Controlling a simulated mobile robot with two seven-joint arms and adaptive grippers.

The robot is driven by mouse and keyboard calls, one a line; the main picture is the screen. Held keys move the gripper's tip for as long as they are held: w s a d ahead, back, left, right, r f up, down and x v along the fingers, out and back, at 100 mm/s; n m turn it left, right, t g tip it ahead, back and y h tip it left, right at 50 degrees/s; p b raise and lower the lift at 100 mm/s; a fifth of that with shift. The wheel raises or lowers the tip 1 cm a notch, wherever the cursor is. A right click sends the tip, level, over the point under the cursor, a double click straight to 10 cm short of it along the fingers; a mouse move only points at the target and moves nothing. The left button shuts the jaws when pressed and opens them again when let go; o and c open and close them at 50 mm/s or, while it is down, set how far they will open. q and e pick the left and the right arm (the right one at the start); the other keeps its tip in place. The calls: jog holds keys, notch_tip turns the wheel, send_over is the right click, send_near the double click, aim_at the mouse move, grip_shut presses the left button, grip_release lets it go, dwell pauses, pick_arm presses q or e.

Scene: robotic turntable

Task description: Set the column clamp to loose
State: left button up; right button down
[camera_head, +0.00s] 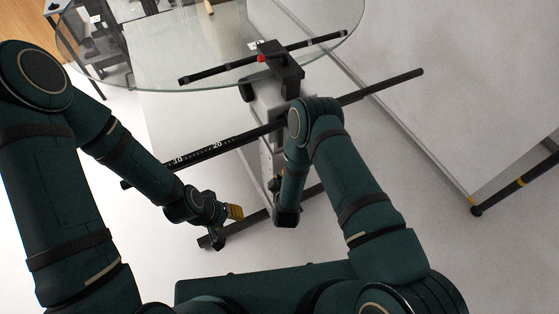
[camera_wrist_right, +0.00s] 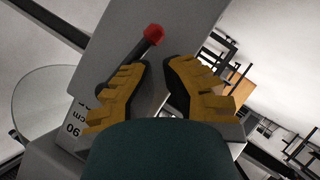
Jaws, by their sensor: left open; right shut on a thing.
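In the right wrist view a dark lever with a red knob (camera_wrist_right: 153,35) lies against a pale grey part of the stand, beside the column scale (camera_wrist_right: 78,118) marked in cm. My right gripper (camera_wrist_right: 156,68) is shut on the lever, its yellow fingers close to the knob; the exact contact is hard to see. In the head view my right gripper (camera_head: 286,218) hangs by the lower column (camera_head: 266,160), its fingers mostly hidden. My left gripper (camera_head: 237,212) is open and empty, left of the column above the floor.
The round glass turntable (camera_head: 190,65) stands at the back, with a black bar and another red knob (camera_head: 261,58) over it. A long black scaled rod (camera_head: 235,141) crosses in front of the column. A large grey panel (camera_head: 460,90) is at right. Floor at left is clear.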

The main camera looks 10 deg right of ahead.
pick_arm(q)
jog(key=shift+w+f, duration=0.1)
jog(key=shift+w, duration=0.2)
pick_arm(e)
jog(key=shift+d+f, duration=0.25)
jog(key=shift+f, duration=0.05)
pick_arm(q)
jog(key=shift+w, duration=0.1)
pick_arm(e)
jog(key=shift+d, duration=0.1)
pick_arm(q)
jog(key=shift+a+f, duration=0.1)
